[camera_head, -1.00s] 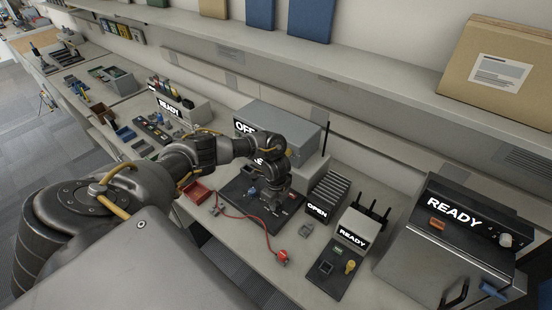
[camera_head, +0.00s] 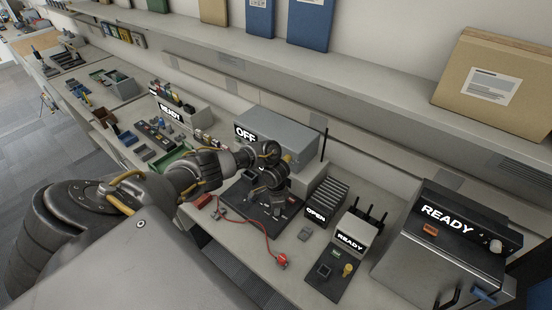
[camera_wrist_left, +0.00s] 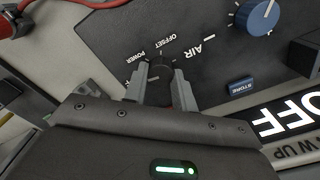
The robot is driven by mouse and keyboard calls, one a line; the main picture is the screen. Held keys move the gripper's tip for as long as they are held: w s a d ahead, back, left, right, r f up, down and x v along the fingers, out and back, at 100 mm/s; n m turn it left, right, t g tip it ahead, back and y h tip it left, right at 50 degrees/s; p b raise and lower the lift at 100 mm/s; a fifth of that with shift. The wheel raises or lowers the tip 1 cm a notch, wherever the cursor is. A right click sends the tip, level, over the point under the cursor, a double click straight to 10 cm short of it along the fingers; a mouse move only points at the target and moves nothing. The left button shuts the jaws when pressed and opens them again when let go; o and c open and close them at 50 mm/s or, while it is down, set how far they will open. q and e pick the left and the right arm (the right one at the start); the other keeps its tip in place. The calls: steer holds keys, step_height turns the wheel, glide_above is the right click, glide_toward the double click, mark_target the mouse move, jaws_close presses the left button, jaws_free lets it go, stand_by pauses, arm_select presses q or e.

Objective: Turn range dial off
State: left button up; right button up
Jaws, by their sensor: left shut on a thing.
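A black control panel (camera_head: 240,192) lies on the bench, with part of it under my left arm. My left gripper (camera_wrist_left: 160,72) is shut on a small black knob (camera_wrist_left: 159,62) on the panel, one finger on each side. White lettering around the knob reads POWER and OFFSET, with AIR to its right. A blue dial (camera_wrist_left: 257,15) with white tick marks sits apart at the upper right of the wrist view. I cannot read a "range" label on either. My right gripper is not in view.
A grey box (camera_head: 278,132) with an OFF display stands behind the panel. A red cable (camera_head: 262,226) runs along the front. An OPEN rack (camera_head: 326,198), a READY unit (camera_head: 356,231) and a large READY box (camera_head: 440,250) stand to the right. A blue STORE button (camera_wrist_left: 240,86) is near the gripper.

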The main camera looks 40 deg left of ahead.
arm_select(q)
steer(key=shift+a+n, duration=0.1)
steer(key=shift+n, duration=0.8)
steer(key=o, duration=1)
step_height(320, 180, up, 8)
steer(key=shift+w+f, duration=0.15)
steer(key=shift+f, duration=0.1)
steer(key=r, duration=0.3)
steer(key=shift+s+r, duration=0.2)
